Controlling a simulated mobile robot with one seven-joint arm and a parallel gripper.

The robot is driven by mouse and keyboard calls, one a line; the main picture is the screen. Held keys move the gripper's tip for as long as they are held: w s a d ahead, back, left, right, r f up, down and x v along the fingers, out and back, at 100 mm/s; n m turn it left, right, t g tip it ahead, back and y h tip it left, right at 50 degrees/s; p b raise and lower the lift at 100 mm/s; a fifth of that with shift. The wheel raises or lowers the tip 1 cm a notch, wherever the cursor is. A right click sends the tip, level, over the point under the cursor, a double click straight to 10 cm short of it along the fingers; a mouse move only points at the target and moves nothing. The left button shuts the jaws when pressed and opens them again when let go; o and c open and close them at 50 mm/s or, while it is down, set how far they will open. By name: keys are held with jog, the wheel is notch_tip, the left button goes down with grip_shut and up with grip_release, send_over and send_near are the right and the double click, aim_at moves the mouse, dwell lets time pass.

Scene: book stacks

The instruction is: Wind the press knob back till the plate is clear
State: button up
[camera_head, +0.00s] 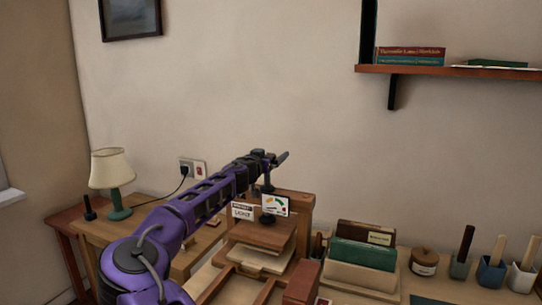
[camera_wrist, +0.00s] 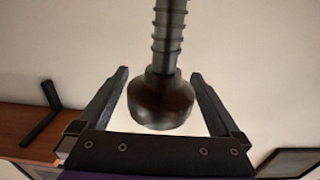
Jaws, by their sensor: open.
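The press (camera_head: 295,203) is a wooden frame in the middle of the head view, with a gauge card (camera_head: 275,205) and a small label on its front. Its wooden plate (camera_head: 262,236) lies below, over a pale stack (camera_head: 256,259); I cannot tell whether they touch. The knob (camera_wrist: 160,101) is dark and rounded, on a ribbed screw (camera_wrist: 169,38) in the wrist view. My gripper (camera_wrist: 159,74) is open, one finger on each side of the knob, with gaps showing on both sides. In the head view my gripper (camera_head: 272,159) is above the press and hides the knob.
A lamp (camera_head: 112,175) stands on the side table at left. Green and brown books (camera_head: 362,254) stand in a holder right of the press, with a round jar (camera_head: 424,262) and several tool cups beyond. A wall shelf (camera_head: 450,72) is at upper right.

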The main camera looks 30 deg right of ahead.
jog(key=shift+c, duration=0.3)
jog(key=c, duration=1.3)
jog(key=shift+n+t+y, duration=0.4)
jog(key=shift+t, duration=0.1)
